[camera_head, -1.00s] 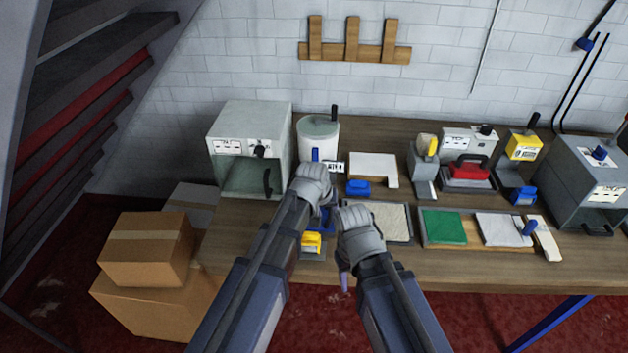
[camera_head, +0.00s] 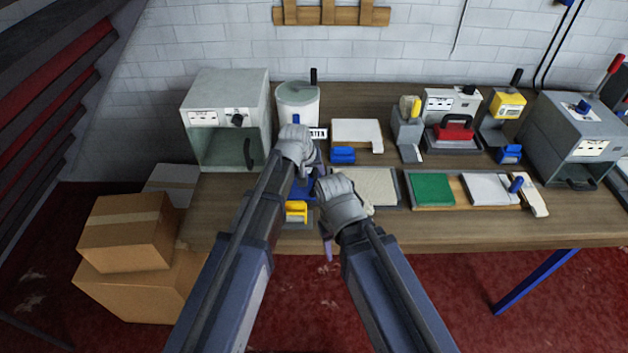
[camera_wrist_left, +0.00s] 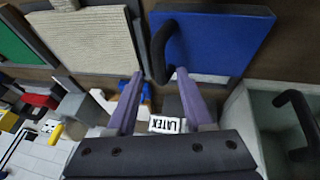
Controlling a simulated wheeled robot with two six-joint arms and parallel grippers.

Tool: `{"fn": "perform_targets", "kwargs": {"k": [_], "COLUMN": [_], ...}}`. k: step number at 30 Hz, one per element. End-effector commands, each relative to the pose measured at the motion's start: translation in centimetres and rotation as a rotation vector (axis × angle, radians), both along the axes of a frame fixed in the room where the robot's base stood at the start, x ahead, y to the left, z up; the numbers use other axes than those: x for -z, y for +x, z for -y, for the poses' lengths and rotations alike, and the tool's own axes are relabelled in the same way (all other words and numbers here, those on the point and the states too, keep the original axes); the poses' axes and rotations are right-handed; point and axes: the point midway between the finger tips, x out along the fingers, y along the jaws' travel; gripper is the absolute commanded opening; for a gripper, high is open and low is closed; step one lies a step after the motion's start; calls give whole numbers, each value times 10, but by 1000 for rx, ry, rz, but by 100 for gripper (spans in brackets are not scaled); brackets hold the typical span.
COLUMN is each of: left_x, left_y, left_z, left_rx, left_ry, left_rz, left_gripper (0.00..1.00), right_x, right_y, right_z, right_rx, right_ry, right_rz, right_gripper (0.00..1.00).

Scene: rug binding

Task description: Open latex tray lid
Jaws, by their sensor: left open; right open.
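The latex tray's blue lid (camera_wrist_left: 212,40) lies flat and looks shut, with a dark arched handle (camera_wrist_left: 160,52) along one edge. In the head view the lid (camera_head: 304,190) is mostly hidden by my arms. In the head view my left gripper (camera_head: 297,146) is over the tray. My right gripper (camera_head: 329,245) is open and empty at the table's front edge.
A beige woven rug piece (camera_head: 378,188) lies right of the tray. A grey open-fronted box (camera_head: 226,115) and a white canister (camera_head: 298,103) stand behind to the left. A blue block (camera_head: 343,155) and a yellow-topped item (camera_head: 296,212) are close by.

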Motion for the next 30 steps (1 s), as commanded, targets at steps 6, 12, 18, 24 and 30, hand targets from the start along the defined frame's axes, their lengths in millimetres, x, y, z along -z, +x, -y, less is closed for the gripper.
{"fn": "perform_targets", "kwargs": {"k": [6,12,18,24,30], "left_x": [21,20,20,20,20], "left_y": [8,9,8,9,8], "left_z": [4,4,4,4,4], "left_rx": [0,0,0,0,0], "left_ry": [0,0,0,0,0], "left_rz": [0,0,0,0,0], "left_gripper": [52,52,38,16,0], "right_x": [21,20,20,20,20], "right_y": [0,0,0,0,0], "right_z": [0,0,0,0,0], "right_rx": [1,1,0,0,0], "right_ry": [0,0,0,0,0], "right_rz": [0,0,0,0,0], "right_gripper": [50,50,50,50,50]}}
